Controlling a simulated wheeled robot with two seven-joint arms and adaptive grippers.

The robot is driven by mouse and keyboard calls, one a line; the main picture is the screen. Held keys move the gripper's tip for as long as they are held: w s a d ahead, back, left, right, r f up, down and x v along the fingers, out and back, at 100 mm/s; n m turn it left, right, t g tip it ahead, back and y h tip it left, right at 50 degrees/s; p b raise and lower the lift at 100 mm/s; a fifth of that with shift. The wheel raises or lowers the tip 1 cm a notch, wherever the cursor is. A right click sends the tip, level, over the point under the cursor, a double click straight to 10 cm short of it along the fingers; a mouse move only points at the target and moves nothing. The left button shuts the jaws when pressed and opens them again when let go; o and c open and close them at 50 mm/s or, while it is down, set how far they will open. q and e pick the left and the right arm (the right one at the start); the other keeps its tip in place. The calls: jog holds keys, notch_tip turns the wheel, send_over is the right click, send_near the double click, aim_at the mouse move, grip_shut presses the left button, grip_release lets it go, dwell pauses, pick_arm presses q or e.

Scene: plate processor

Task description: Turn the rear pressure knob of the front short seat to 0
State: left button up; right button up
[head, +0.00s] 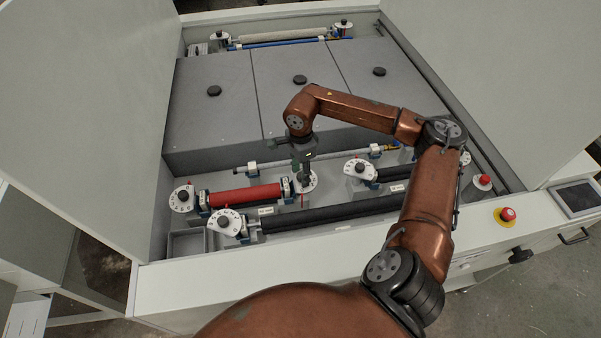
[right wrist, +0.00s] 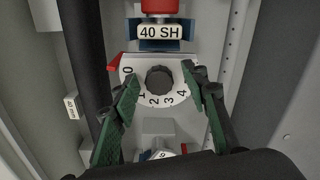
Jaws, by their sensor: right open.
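A white dial plate (right wrist: 168,103) with a round dark knob (right wrist: 160,80) is in the middle of the right wrist view. Its printed numbers run from 0 at the left through 1, 2, 3 and 4. A red pointer (right wrist: 114,62) sits at the plate's upper left, beside the 0. My right gripper (right wrist: 162,77) is open, with its green fingers left and right of the knob and gaps to it. In the head view my right gripper (head: 305,180) points down over the dial at the right end of the red roller (head: 245,195) and partly hides it. My left gripper is not in view.
Other dials stand at the red roller's left end (head: 182,198), by the front black roller (head: 224,222) and right of my gripper (head: 360,169). A blue-ended rod (head: 330,156) lies behind. Grey covers (head: 245,75) fill the back. A red button (head: 507,214) is at the right.

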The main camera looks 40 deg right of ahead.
notch_tip(320, 180, up, 12)
dwell(0.6)
dwell(0.4)
